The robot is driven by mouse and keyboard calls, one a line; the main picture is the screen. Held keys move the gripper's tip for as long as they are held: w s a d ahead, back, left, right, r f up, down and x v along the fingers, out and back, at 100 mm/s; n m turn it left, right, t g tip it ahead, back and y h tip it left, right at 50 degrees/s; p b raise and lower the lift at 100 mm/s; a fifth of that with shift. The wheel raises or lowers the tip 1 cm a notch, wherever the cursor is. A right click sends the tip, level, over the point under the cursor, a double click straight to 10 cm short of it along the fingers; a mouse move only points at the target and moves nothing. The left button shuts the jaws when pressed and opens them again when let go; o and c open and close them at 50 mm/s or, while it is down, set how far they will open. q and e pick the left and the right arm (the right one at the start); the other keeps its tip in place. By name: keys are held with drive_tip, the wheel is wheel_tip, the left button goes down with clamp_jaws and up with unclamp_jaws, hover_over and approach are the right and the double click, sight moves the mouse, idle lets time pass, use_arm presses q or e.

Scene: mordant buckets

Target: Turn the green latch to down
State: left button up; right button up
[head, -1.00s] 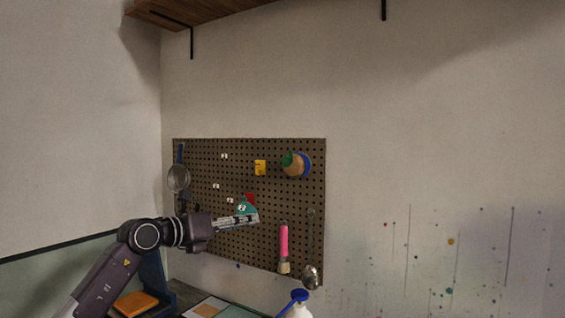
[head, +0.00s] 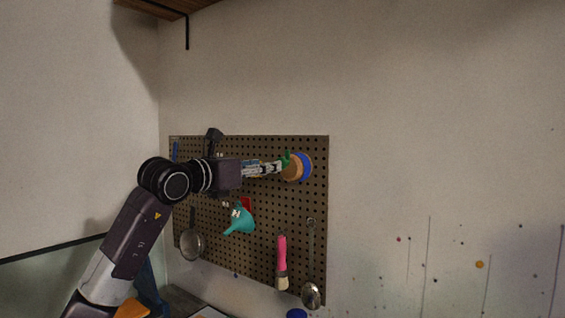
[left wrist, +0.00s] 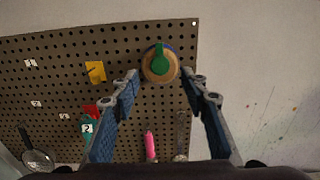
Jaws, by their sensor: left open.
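The green latch (left wrist: 159,65) sits on a round wooden disc (left wrist: 172,74) with a blue edge, mounted high on the pegboard. In the left wrist view its narrow end points up. In the head view the green latch (head: 286,160) shows at the left of the disc (head: 296,172), partly covered by the fingers. My left gripper (left wrist: 160,80) is open, with its fingers spread to either side below the disc. In the head view my left gripper (head: 277,167) is close to the latch; whether it touches I cannot tell. My right gripper is not in view.
The pegboard (head: 318,230) also holds a teal funnel (head: 240,222), a pink-handled brush (head: 282,252), a ladle (head: 311,295), a strainer (head: 191,245) and a yellow item (left wrist: 95,72). The wall right of the board is free.

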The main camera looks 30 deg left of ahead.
sight(284, 160)
use_arm(q)
drive_tip(key=w+p, duration=0.1)
drive_tip(key=w, duration=0.1)
drive_tip(key=w+p, duration=0.2)
drive_tip(key=w, duration=0.1)
drive_tip(key=shift+w+d+r, duration=0.15)
drive_tip(key=shift+w+d, duration=0.2)
drive_tip(key=shift+d, duration=0.05)
clamp_jaws()
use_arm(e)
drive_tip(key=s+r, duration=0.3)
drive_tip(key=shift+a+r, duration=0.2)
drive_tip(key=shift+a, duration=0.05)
